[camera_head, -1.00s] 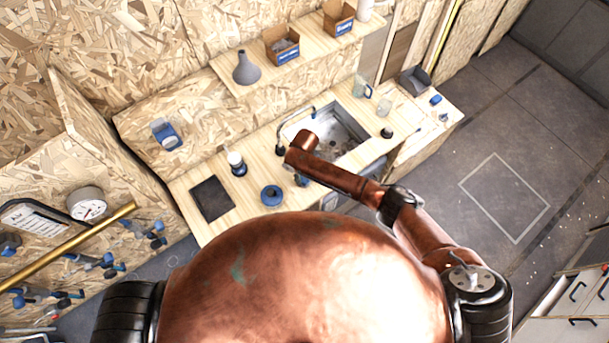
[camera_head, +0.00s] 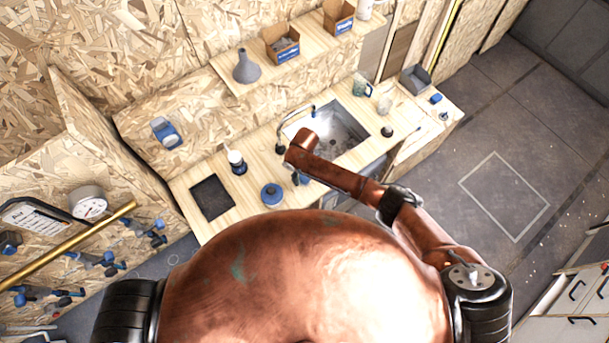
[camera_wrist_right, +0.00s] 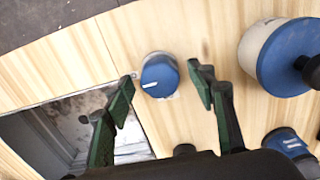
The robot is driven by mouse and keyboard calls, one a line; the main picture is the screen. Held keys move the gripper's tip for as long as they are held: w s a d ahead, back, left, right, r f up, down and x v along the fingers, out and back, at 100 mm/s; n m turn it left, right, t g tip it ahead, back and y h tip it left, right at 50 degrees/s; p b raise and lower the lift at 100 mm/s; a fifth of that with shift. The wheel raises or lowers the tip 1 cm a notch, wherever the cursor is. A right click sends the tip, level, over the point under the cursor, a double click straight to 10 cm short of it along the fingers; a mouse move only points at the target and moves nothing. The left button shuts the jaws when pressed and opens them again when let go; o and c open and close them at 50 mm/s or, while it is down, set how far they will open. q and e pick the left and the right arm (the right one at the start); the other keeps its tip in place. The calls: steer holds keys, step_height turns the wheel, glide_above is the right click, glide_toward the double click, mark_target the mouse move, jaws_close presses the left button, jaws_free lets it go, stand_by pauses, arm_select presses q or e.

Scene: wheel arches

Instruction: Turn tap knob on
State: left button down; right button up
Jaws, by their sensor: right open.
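The tap knob (camera_wrist_right: 159,75) is a round blue cap with a white line on its face, set in the wooden counter beside the sink. In the right wrist view my right gripper (camera_wrist_right: 161,84) is open, with one green-padded finger on each side of the knob. Clear gaps show between pads and knob, so I see no contact. In the head view the copper right forearm reaches over the counter and hides most of the gripper; a bit of blue, likely the knob (camera_head: 301,179), shows under it. The sink (camera_head: 343,126) and the curved tap (camera_head: 291,119) are just behind. My left gripper is out of view.
A blue-lidded tub (camera_head: 271,194) stands left of the knob, also in the wrist view (camera_wrist_right: 285,55). A white-and-blue bottle (camera_head: 237,162) and dark pad (camera_head: 211,197) are further left. Floor at right is open.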

mark_target(305, 177)
steer(key=shift+r, duration=0.1)
step_height(305, 177, up, 12)
stand_by(0.5)
stand_by(0.4)
